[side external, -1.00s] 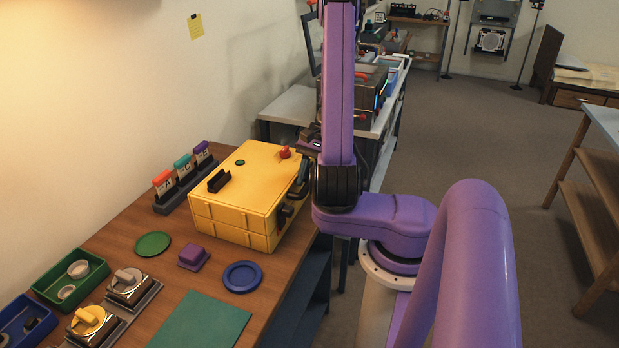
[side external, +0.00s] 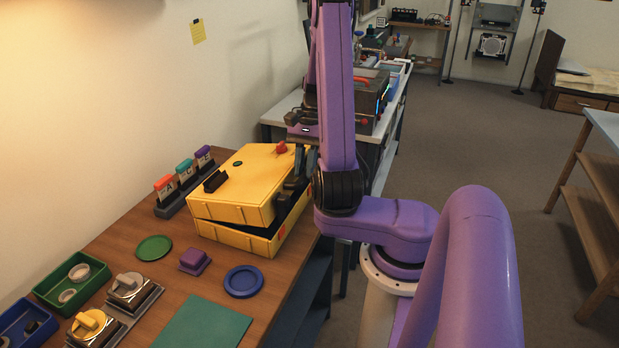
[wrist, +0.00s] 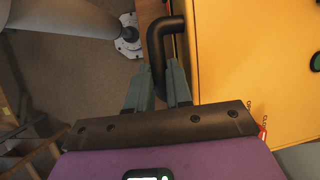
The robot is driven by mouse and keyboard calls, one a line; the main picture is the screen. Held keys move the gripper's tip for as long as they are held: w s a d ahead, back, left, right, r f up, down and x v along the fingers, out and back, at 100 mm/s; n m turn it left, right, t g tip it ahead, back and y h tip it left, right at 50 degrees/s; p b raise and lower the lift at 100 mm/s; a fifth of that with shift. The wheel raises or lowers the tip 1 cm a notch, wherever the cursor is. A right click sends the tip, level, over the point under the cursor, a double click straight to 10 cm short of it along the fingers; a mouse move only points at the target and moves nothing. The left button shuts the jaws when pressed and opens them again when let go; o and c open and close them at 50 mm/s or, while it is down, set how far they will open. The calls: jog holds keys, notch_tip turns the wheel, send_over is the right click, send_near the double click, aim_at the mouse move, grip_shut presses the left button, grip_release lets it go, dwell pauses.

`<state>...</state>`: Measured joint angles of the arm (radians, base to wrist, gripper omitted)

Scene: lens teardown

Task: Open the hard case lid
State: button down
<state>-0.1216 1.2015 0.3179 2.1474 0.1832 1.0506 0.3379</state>
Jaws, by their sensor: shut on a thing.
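The yellow hard case (side external: 228,236) stands on the wooden bench, and its lid (side external: 245,180) is tilted up with a dark gap along the front and right side. The gap is partly open, and the inside is too dark to make out. The lid has a black handle (wrist: 153,42), a bent bar on its edge in the wrist view. My gripper (side external: 300,170) is at the right edge of the lid. In the wrist view its two grey fingers (wrist: 160,82) are shut on the handle, one on each side of the bar.
A rack of lettered cards (side external: 185,184) stands left of the case. A green disc (side external: 154,248), a purple block (side external: 194,261) and a blue dish (side external: 244,281) lie in front of it. Green (side external: 95,284) and blue trays are at the lower left. A wall is behind the bench.

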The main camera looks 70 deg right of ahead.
jog(key=shift+g, duration=0.4)
jog(key=w+r, duration=0.2)
jog(key=r, duration=0.1)
jog(key=w+r, duration=0.1)
jog(key=r, duration=0.1)
jog(key=w+r, duration=0.5)
jog(key=w, duration=0.7)
jog(key=w+r, duration=0.4)
jog(key=w, duration=0.8)
jog(key=shift+w+a+r, duration=0.2)
jog(key=shift+w+r, duration=0.1)
jog(key=shift+r, duration=0.05)
jog(key=c, duration=1.3)
grip_release()
jog(key=shift+d+r, duration=0.1)
